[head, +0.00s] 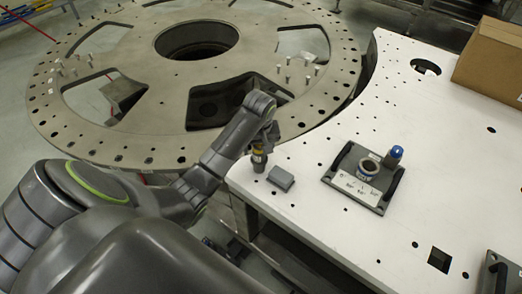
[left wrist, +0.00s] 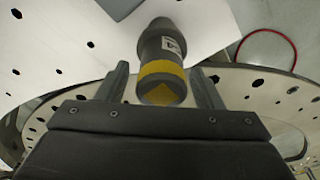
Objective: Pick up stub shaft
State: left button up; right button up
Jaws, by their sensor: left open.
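The stub shaft (head: 259,160) stands near the left corner of the white table, partly hidden by my left gripper (head: 265,143). In the left wrist view the shaft (left wrist: 160,50) is a dark grey cylinder with a yellow band, a yellow mark on its near end and a white label. My left gripper (left wrist: 160,76) is open, with one finger on each side of the shaft. Gaps show between the fingers and the shaft in that view. My right gripper is not in view.
A small grey block (head: 281,178) sits right beside the shaft. A dark fixture plate (head: 340,181) with a ring and a blue-topped part lies further right. A cardboard box (head: 492,58) is at the back right. The big turret plate (head: 140,140) lies beyond the table's curved edge.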

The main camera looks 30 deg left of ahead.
pick_arm(q)
jog(key=shift+d, duration=0.15)
jog(key=shift+s+d+r, duration=0.2)
jog(key=shift+s+r, duration=0.05)
jog(key=shift+s+d+r, duration=0.15)
jog(key=shift+s, duration=0.1)
jog(key=shift+c, duration=0.9)
jog(key=c, duration=0.5)
jog(key=shift+c, duration=1.1)
jog(key=shift+w+a, duration=0.1)
jog(key=shift+a, duration=0.1)
jog(key=shift+c, duration=1.2)
grip_shut()
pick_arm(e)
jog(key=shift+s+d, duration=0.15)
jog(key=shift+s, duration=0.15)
